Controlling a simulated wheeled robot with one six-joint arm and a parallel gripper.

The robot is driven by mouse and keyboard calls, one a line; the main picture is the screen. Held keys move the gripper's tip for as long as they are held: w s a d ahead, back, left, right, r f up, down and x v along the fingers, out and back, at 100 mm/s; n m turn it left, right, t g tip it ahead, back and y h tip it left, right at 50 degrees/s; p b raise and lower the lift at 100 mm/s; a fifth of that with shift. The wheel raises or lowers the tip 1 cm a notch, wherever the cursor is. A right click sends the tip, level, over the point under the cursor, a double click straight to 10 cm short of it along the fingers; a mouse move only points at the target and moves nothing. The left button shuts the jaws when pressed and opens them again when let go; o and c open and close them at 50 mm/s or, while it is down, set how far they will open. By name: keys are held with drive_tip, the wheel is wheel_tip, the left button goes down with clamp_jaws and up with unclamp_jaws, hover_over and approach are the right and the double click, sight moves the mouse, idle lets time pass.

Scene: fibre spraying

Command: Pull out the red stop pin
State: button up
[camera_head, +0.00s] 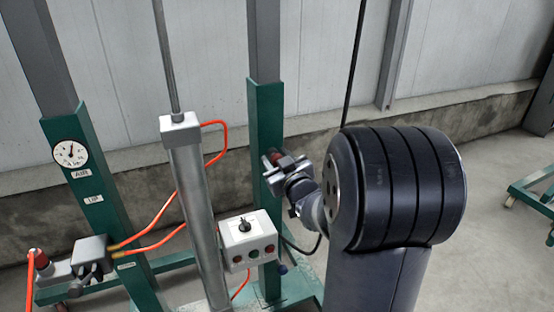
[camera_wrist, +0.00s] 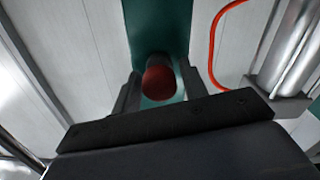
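The red stop pin (camera_wrist: 158,82) shows as a dark red round knob in front of the green post in the wrist view. In the head view a small red part of it (camera_head: 276,157) shows at the tip of my gripper (camera_head: 284,165). In the wrist view the two fingers of my gripper (camera_wrist: 160,88) stand on either side of the knob. A gap shows on the right of the knob; on the left the finger looks very close. The fingers look open, and contact cannot be made out.
The green post (camera_head: 264,122) stands behind my gripper. A silver cylinder (camera_head: 196,215) with an orange hose (camera_head: 222,150) rises to the left. A white control box (camera_head: 249,238) sits below my gripper. A gauge (camera_head: 70,152) and a valve (camera_head: 92,258) are at far left.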

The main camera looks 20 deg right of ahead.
clamp_jaws()
drive_tip(key=s, duration=0.4)
drive_tip(key=shift+s+f, duration=0.1)
drive_tip(key=shift+s, duration=0.3)
drive_tip(key=shift+o, duration=1.4)
unclamp_jaws()
drive_tip(key=shift+s, duration=0.1)
drive_tip(key=s, duration=1)
drive_tip(key=shift+s+p, duration=0.35)
drive_tip(key=shift+s, duration=0.05)
